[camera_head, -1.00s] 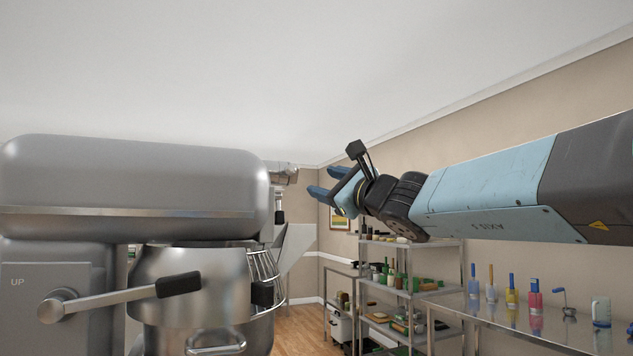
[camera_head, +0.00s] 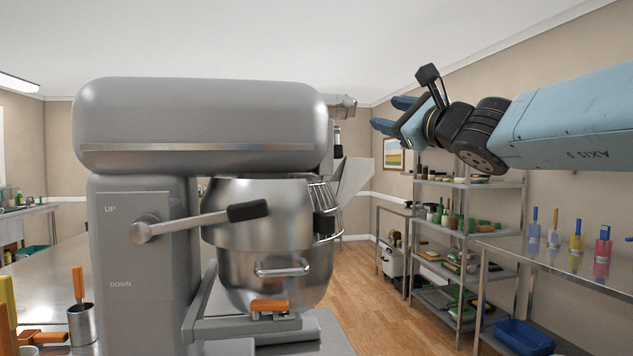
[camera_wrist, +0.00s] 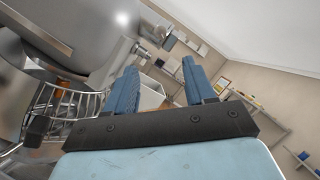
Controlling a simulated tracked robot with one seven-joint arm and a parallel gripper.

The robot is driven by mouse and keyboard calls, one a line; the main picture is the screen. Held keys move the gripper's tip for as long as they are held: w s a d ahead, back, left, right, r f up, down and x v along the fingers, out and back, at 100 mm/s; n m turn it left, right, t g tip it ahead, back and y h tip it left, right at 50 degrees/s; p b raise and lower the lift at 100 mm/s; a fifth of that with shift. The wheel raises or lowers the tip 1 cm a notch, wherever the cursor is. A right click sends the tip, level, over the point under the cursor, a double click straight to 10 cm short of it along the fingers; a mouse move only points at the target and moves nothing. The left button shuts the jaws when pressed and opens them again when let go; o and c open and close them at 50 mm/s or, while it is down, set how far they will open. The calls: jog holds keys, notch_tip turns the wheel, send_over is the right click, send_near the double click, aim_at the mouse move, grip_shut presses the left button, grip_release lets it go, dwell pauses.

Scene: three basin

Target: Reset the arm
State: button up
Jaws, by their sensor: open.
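My gripper (camera_head: 388,115) is at the upper right of the head view, with its blue fingers pointing left toward the mixer's top. My arm reaches in from the right edge. In the wrist view, the two blue fingers of my gripper (camera_wrist: 160,88) stand apart with nothing between them. The large grey mixer (camera_head: 200,120) fills the left and middle of the head view. Its head also shows close by at the upper left of the wrist view (camera_wrist: 75,35). I see a gap between the fingers and the mixer in the head view.
A wire shelf rack (camera_head: 466,235) with bottles and trays stands behind, below my arm. A steel table (camera_head: 510,250) with colored utensils is at the right, with a blue bin (camera_head: 524,335) below. The wooden floor (camera_head: 362,290) between mixer and rack is clear.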

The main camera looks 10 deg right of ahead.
jog(key=s+a+f+n+g+y, duration=0.1)
jog(key=s+a+f+n+g, duration=0.3)
jog(key=f+n, duration=0.5)
jog(key=s+a+f+n+g+y, duration=0.1)
jog(key=s+a+f+n+g, duration=0.1)
jog(key=a+f+n+g, duration=0.7)
jog(key=s+d+f+n+h, duration=0.2)
jog(key=s+d+f+h, duration=0.1)
jog(key=f, duration=0.5)
jog(key=s+d+f+n+g+h, duration=0.1)
jog(key=s+d+f+n+h, duration=0.2)
jog(key=f, duration=0.6)
jog(key=s+d+h, duration=0.1)
jog(key=s+d, duration=0.1)
jog(key=s, duration=0.1)
jog(key=shift+d+g, duration=0.25)
jog(key=shift+g, duration=0.05)
